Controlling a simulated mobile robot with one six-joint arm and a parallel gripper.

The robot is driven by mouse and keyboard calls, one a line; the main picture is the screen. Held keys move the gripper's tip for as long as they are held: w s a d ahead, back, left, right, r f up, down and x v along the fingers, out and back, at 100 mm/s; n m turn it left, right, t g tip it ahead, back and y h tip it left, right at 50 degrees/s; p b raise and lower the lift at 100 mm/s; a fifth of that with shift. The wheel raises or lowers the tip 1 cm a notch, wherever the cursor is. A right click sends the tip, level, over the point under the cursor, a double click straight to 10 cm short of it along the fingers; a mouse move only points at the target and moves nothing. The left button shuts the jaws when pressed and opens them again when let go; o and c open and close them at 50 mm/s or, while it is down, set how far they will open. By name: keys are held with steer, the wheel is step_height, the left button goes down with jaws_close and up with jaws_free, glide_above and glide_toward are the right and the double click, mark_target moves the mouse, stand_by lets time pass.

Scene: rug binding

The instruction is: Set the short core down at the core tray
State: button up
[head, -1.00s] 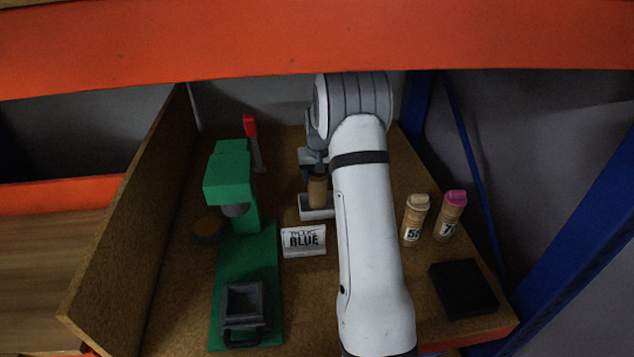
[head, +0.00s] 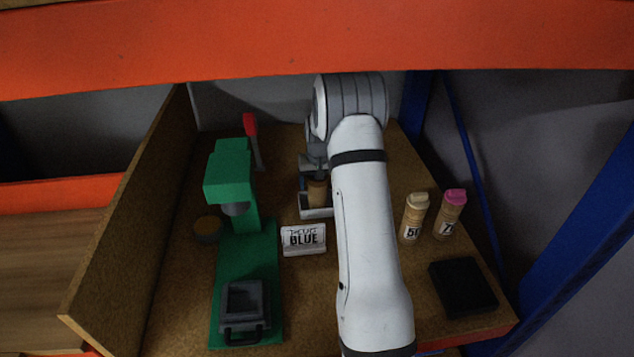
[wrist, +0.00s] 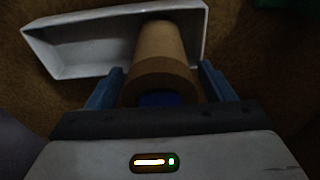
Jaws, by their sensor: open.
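The short core, a tan cardboard cylinder (head: 317,192), stands at the white core tray (head: 318,213), partly hidden by my arm in the head view. In the wrist view the core (wrist: 160,58) rises between the two blue fingers of my gripper (wrist: 162,84), with the pale tray (wrist: 75,62) beyond and around its far end. The fingers are open on either side of the core. I cannot tell whether the core's base rests fully on the tray floor. In the head view my gripper (head: 314,170) is small and mostly hidden.
A green press (head: 232,180) with a red-handled lever (head: 250,126) stands to the left. A sign reading BLUE (head: 303,240) is in front of the tray. Cream-capped (head: 414,218) and pink-capped (head: 450,214) bottles and a black pad (head: 463,288) are at right.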

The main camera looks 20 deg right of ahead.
step_height(320, 180, up, 12)
steer(key=s+b, duration=0.1)
steer(key=shift+s+a, duration=0.3)
steer(key=shift+s, duration=0.05)
stand_by(0.4)
steer(key=s+a+r+n, duration=0.1)
steer(key=s+a, duration=0.4)
steer(key=s, duration=0.6)
steer(key=s+a+r+n, duration=0.1)
steer(key=s+a+r, duration=0.2)
steer(key=s, duration=0.9)
steer(key=s+a+r+n+t, duration=0.1)
steer(key=s+a+r, duration=0.2)
steer(key=s+a, duration=0.6)
steer(key=shift+s, duration=1.25)
steer(key=shift+r, duration=0.1)
